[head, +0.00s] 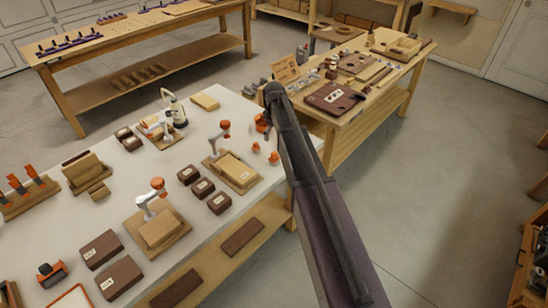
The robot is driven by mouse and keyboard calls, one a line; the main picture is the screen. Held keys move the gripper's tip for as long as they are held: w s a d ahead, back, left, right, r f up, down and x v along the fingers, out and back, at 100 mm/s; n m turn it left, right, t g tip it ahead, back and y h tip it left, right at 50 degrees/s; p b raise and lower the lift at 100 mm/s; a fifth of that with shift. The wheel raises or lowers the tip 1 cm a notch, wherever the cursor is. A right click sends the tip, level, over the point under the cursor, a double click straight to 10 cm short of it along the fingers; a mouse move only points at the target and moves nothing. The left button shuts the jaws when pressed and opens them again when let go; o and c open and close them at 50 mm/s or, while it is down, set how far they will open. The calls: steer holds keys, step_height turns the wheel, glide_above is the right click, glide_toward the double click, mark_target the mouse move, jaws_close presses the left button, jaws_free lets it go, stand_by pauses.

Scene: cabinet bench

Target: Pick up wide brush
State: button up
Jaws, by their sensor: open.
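I cannot make out a wide brush for certain in the head view. Small tools and wooden pieces lie on the wooden workbench (345,140) at the upper right, too small to tell apart. My dark arm crosses the middle of the view from the bottom edge up to the gap between the white-topped bench (150,200) and the workbench. I do not see my gripper's fingers; the arm hides what lies behind it.
The white-topped bench holds small white-and-orange arm models (153,200), dark labelled blocks (102,250) and small orange pieces (273,158). A dark board (333,97) lies on the workbench. Another bench (150,50) stands at the back left. Open floor (430,180) lies to the right.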

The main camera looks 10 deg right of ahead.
mark_target(274, 159)
steer(key=shift+w+a, duration=0.1)
steer(key=shift+w, duration=0.25)
steer(key=shift+r, duration=0.1)
steer(key=shift+f+b, duration=0.45)
step_height(274, 159, down, 8)
steer(key=b, duration=0.7)
steer(key=shift+s+r+b, duration=0.1)
steer(key=shift+b, duration=0.3)
steer(key=shift+s+f+b, duration=0.1)
steer(key=shift+f+b, duration=2.5)
